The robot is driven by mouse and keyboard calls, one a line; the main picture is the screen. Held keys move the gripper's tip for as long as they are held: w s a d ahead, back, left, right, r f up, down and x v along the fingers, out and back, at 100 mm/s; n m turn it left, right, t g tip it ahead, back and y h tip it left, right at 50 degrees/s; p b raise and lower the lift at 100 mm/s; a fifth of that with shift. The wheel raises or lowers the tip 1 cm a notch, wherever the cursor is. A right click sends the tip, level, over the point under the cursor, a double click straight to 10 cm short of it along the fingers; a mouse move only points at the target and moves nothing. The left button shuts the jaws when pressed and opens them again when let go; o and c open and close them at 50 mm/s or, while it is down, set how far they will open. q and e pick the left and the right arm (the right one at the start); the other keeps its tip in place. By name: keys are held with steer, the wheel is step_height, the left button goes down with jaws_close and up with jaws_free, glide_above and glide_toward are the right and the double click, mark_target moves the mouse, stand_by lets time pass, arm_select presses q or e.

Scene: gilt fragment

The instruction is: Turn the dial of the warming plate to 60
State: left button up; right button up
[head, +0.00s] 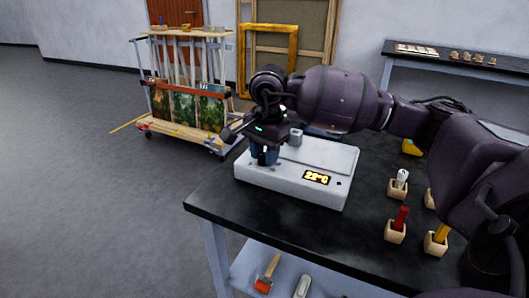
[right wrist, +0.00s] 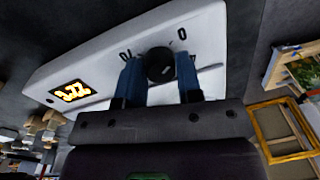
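The white warming plate (head: 290,185) stands on the black table with its lit orange display (head: 316,177) on the front right. The display's digits are too blurred to read surely. My right gripper (head: 265,157) points down over the plate's left front, hiding the dial in the head view. In the right wrist view, the dark round dial (right wrist: 160,65) sits between the two blue fingers of my right gripper (right wrist: 159,75), which appear to press on its sides. Printed marks show around the dial; one looks like a 0. My left gripper is out of view.
A grey block (head: 296,136) is at the plate's back. Right of the plate are small wooden holders with a white (head: 402,177), a red (head: 401,218) and a yellow item (head: 442,232). A wheeled rack (head: 185,127) stands behind left. The floor at left is clear.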

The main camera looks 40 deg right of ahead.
steer(key=c, duration=0.4)
